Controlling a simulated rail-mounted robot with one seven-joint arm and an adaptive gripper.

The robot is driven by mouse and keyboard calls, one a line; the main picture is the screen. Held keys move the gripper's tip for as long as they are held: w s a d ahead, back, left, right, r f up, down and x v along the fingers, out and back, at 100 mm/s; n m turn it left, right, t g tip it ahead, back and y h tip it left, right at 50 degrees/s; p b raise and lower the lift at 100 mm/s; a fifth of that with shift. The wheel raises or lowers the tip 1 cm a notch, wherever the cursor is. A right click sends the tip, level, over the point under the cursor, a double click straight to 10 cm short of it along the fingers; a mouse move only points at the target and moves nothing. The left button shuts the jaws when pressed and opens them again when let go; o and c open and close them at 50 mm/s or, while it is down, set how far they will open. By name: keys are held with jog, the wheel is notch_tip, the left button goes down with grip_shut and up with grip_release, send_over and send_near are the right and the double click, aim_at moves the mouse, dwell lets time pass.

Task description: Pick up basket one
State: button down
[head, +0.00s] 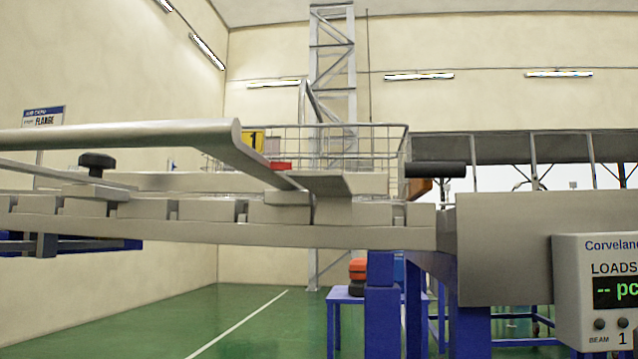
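Basket one is a wire basket (345,150) with a yellow tag (254,141) reading 1 on its left part. It stands behind the metal rails in the middle of the head view. Its lower part is hidden by the grey plates and rails in front. A red item (281,166) shows low at its front; I cannot tell whether it is inside. A thin grey bar rises above the basket's rim. My gripper is not in view.
A long grey rail (120,135) crosses the left foreground. A black cylinder (436,169) juts out right of the basket. A grey beam (510,245) and a load display (608,290) fill the right. A blue table (345,297) stands below; green floor is clear at lower left.

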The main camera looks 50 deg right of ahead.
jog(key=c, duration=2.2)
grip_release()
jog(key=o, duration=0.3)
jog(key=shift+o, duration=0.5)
